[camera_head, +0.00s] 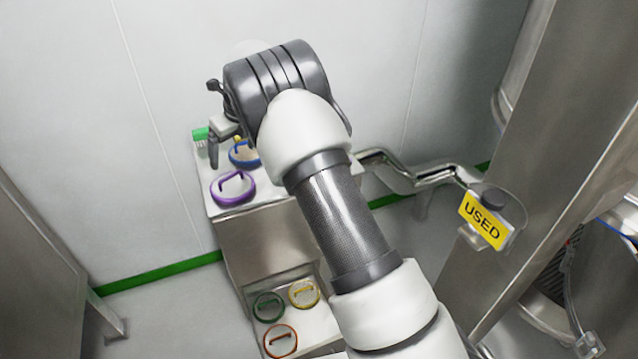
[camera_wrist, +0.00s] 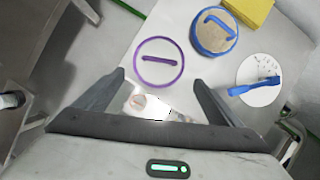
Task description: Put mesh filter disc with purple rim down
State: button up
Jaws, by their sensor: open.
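The mesh filter disc with the purple rim (camera_head: 233,188) lies flat on the light top of a steel cabinet (camera_head: 212,203), near its front left corner. It has a bar handle across its middle. In the wrist view the purple-rimmed disc (camera_wrist: 160,87) shows just beyond the fingertips. My gripper (camera_head: 213,128) is open and empty, above the back left of the cabinet top in the head view. In the wrist view my gripper (camera_wrist: 157,78) has its fingers spread wide, with nothing held between them.
A blue-rimmed disc (camera_head: 240,160) lies behind the purple one, partly hidden by my arm. Green (camera_head: 268,317), yellow (camera_head: 303,305) and orange (camera_head: 280,353) rimmed discs lie on a lower shelf. A yellow USED sign (camera_head: 482,221) hangs right.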

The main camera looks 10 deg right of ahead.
jog(key=s+d+r+n+t, duration=0.1)
jog(key=s+d+r+n, duration=0.55)
jog(key=s+r, duration=0.35)
jog(key=s+d+r+n, duration=0.6)
jog(key=s+r+n, duration=0.1)
jog(key=s+r, duration=0.25)
jog(key=s+d+n+h, duration=0.1)
jog(key=s+d+n, duration=0.2)
jog(key=s+n, duration=0.4)
jog(key=s+d+f+n+t+h, duration=0.1)
jog(key=s+d+n, duration=0.3)
jog(key=s, duration=1.4)
jog(key=n, duration=0.4)
jog(key=shift+d+f, duration=0.15)
jog(key=shift+d, duration=0.1)
jog(key=shift+n, duration=0.25)
